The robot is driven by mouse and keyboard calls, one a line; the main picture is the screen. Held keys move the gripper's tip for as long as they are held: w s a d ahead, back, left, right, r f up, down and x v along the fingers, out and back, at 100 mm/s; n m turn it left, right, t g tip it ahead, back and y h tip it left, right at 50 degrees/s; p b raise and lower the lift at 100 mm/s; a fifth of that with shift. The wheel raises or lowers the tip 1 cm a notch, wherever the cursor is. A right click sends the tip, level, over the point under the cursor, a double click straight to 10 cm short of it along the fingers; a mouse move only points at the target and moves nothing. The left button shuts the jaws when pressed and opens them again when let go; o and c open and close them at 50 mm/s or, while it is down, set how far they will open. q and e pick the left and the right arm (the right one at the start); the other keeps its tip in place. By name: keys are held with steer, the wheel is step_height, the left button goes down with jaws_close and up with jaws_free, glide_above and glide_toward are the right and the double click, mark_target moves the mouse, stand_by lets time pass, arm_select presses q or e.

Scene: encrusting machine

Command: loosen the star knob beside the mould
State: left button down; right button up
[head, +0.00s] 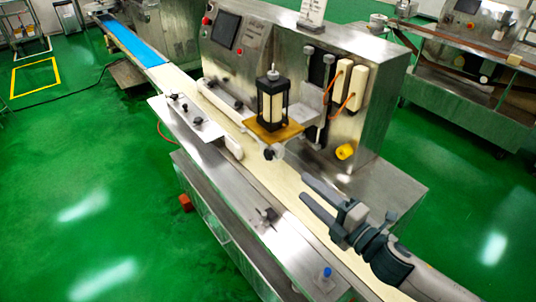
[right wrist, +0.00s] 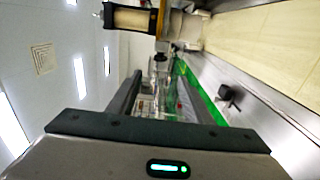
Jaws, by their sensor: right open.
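The mould (head: 272,103) looks like a pale cylinder in a black frame on a brass-coloured plate (head: 262,130) above the belt. A small dark knob (head: 269,154) shows just below the plate's front corner. Another dark knob (head: 265,213) sits on the metal front ledge; a dark knob also shows in the right wrist view (right wrist: 229,95). I cannot tell which is the star knob. My right gripper (head: 303,186) is open and empty over the belt, to the right of both knobs and apart from them. Its fingers also show in the right wrist view (right wrist: 157,85). My left gripper is out of view.
The steel machine housing (head: 370,110) stands behind the belt, with a yellow knob (head: 345,152) low on its face. The cream belt (head: 265,170) runs diagonally below the plate. A side plate with small knobs (head: 185,118) lies to the left. A blue button (head: 327,271) is at the front.

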mark_target(272, 159)
arm_select(q)
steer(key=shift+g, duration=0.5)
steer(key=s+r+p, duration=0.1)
steer(key=p, duration=0.1)
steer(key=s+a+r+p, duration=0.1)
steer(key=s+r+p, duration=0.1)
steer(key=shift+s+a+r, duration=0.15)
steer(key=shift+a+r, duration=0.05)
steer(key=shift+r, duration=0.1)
arm_select(e)
steer(key=x, duration=1.7)
steer(key=shift+w+a, duration=0.1)
steer(key=shift+c, duration=0.6)
steer(key=c, duration=0.9)
